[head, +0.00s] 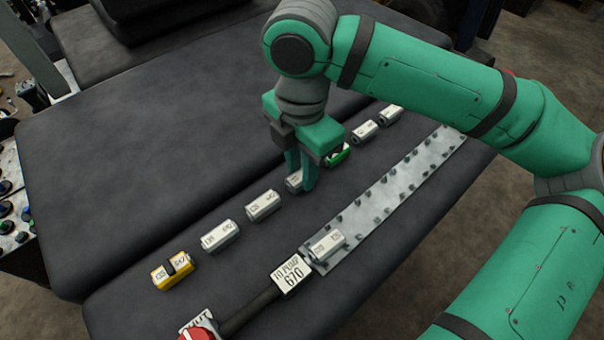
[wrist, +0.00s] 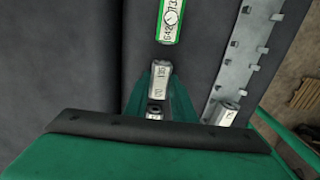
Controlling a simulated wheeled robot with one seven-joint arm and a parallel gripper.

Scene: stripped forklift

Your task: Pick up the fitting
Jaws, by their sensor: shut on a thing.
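Several small block-like fittings with printed labels lie in a row on a dark padded surface. My gripper (head: 302,182) points down over the middle of the row and is shut on a white fitting (head: 293,181), which is partly hidden by the fingers. In the wrist view the white fitting (wrist: 159,78) sits between the two green fingers. I cannot tell whether it is clear of the surface.
White fittings (head: 263,205) and (head: 221,236) and a yellow one (head: 172,271) lie toward the lower left; more white ones (head: 365,131) lie beyond. A studded metal strip (head: 400,185) carries another white fitting (head: 327,247). A dark bar with a label (head: 291,276) and a red knob (head: 198,334) are in front.

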